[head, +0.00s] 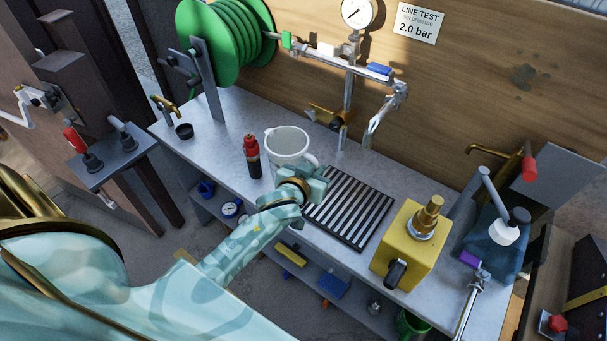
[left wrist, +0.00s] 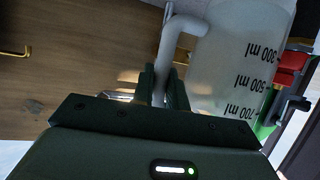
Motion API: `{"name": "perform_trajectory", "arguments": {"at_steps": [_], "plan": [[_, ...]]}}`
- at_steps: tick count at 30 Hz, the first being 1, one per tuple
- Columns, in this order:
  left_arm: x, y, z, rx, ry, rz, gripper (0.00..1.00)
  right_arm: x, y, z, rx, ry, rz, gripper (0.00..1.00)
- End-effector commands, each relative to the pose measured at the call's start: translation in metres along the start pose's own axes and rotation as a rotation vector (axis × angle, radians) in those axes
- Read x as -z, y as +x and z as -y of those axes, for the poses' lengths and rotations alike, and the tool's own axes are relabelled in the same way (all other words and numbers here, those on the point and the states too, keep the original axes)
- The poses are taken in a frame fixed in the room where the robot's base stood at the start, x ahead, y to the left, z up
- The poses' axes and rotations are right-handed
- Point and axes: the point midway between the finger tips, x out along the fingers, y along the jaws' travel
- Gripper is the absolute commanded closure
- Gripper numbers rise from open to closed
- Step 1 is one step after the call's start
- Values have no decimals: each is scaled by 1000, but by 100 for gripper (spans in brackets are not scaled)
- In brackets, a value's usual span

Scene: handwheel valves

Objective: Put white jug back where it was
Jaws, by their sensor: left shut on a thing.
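The white jug (head: 288,143) is a translucent, open-topped measuring jug, standing upright at the middle of the metal bench, left of the black slatted grate (head: 348,207). My left gripper (head: 316,182) is at the jug's right side, shut on its handle. In the left wrist view, the jug (left wrist: 238,50) shows ml markings, and its handle (left wrist: 165,60) runs down between the fingers of the left gripper (left wrist: 162,88). The arm and gripper hide part of the jug's lower side, so I cannot tell whether its base touches the bench. My right gripper is not in view.
A red-capped dark bottle (head: 252,158) stands close left of the jug. Behind are a brass tap (head: 323,116) and a bent metal spout (head: 378,123). A yellow block (head: 409,245) stands right of the grate. A green hose reel (head: 222,40) is at the back left.

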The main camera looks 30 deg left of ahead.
Motion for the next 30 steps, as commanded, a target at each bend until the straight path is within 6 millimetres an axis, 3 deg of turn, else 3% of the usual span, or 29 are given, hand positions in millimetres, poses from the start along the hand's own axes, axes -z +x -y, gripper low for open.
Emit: {"name": "perform_trajectory", "arguments": {"at_steps": [3, 8, 14, 20, 30], "plan": [[-20, 29, 17, 1, 4, 3, 100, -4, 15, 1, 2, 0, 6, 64], [-34, 49, 29, 0, 1, 0, 100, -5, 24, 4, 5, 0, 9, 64], [-41, 60, 36, 0, 0, -1, 100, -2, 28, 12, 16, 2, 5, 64], [-71, 74, 37, -2, 0, 2, 100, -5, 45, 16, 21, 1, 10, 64], [-72, 75, 36, -2, -1, 0, 100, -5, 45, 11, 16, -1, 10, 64]]}}
